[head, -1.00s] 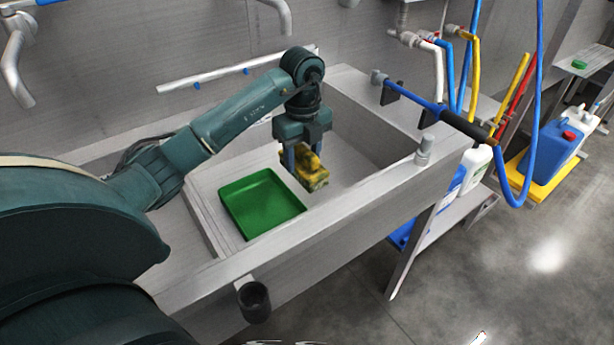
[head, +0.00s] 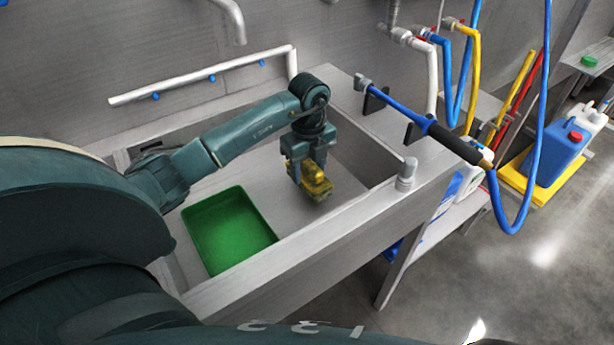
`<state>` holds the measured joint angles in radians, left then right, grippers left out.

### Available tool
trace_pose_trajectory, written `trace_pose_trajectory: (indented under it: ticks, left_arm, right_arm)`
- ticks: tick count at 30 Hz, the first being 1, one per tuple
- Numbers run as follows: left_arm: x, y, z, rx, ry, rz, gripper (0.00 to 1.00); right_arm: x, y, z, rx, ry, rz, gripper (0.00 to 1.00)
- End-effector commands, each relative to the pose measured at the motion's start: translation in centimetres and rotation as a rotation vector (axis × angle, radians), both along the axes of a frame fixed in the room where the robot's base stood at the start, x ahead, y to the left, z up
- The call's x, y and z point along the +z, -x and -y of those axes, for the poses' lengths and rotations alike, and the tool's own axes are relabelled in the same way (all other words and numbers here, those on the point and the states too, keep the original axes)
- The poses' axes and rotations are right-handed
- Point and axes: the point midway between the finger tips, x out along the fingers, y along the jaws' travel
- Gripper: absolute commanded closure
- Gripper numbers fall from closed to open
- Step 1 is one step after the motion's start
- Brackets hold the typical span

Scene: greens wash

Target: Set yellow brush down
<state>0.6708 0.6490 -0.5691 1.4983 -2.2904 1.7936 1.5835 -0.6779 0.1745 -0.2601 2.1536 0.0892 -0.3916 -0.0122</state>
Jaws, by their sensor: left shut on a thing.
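The yellow brush (head: 318,184) is a small yellow block with a darker, speckled lower part. My left gripper (head: 309,174) points down and is shut on it, inside the grey sink basin (head: 340,222). The brush is to the right of a green tray (head: 229,231) and apart from it. I cannot tell whether the underside of the brush touches the basin floor. My right gripper is not in view.
The basin's front wall and right rim border the brush. A blue spray wand (head: 405,109) with a black grip lies along the right ledge, near a grey knob (head: 406,174). A white pipe with blue fittings (head: 200,77) runs along the back.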

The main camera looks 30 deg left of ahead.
Motion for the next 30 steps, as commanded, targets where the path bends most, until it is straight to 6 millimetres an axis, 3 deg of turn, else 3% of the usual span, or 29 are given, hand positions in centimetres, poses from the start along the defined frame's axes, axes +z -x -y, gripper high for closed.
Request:
trace_pose_trajectory:
  ticks: [6, 17, 18, 26, 30]
  left_arm:
    - [-3.0, 0.1, 0.0, 0.001, 0.001, -0.004, 0.77]
    - [-3.5, 0.0, 0.0, 0.0, 0.0, -0.001, 0.77]
    - [-3.6, 0.0, 0.0, 0.0, 0.0, -0.001, 0.51]
    - [-3.5, 0.1, 0.0, 0.0, -0.001, -0.002, 0.3]
    - [-3.5, 0.1, 0.0, 0.0, -0.001, -0.002, 0.3]
  right_arm:
    - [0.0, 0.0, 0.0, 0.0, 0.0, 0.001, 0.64]
    - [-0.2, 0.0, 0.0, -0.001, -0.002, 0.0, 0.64]
    - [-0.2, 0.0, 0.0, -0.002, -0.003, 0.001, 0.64]
    - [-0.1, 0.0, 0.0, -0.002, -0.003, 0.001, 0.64]
    - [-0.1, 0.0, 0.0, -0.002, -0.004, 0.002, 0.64]
